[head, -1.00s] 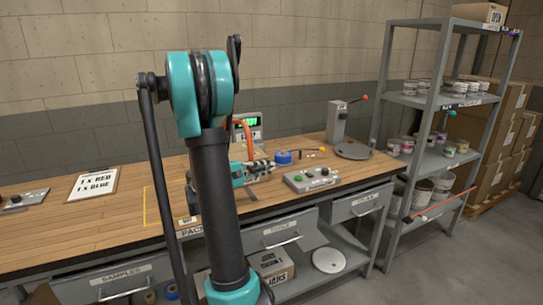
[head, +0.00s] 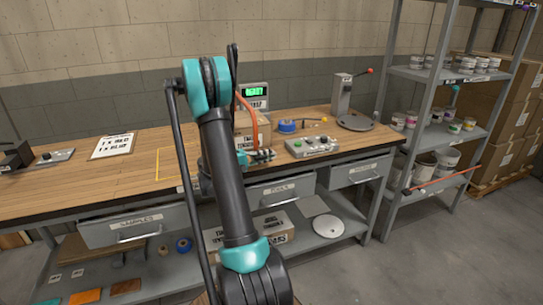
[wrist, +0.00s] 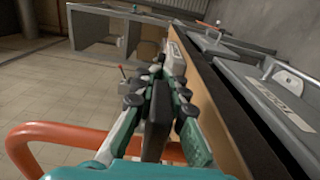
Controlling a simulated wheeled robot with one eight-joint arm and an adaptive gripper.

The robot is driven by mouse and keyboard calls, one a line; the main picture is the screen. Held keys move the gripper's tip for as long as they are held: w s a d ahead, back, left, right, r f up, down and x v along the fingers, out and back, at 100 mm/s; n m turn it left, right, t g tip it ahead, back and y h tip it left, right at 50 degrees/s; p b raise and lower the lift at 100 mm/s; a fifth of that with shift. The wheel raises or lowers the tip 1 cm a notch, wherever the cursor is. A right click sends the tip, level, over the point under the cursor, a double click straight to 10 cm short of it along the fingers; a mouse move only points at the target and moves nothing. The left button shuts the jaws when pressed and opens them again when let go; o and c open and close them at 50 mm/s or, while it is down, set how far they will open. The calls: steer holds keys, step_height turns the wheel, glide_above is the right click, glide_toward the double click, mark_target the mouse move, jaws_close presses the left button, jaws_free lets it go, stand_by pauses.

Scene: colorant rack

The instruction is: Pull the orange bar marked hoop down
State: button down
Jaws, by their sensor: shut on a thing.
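The orange bar (head: 248,112) is a bent tube in front of a post with a green-lit display (head: 254,91). It slopes down to my gripper (head: 264,155). In the wrist view the bar (wrist: 32,135) curves through the lower left and passes behind the fingers. My gripper (wrist: 160,85) is shut on the bar, though the fingers and wrist hide the exact contact. A carton (head: 243,127) with a printed label stands behind the bar. No marking on the bar is readable.
A control box (head: 312,146) with coloured buttons lies right of my gripper on the wooden bench (head: 150,140). Beyond it are a blue roll (head: 287,126) and a stand with a red-knobbed lever (head: 343,92). Drawers (head: 278,188) run below the bench edge; a metal rack (head: 420,75) stands at right.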

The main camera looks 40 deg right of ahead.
steer(key=shift+f, duration=0.35)
steer(key=c, duration=1.5)
jaws_free()
steer(key=shift+c, duration=0.2)
steer(key=v, duration=1.2)
steer(key=shift+r, duration=0.1)
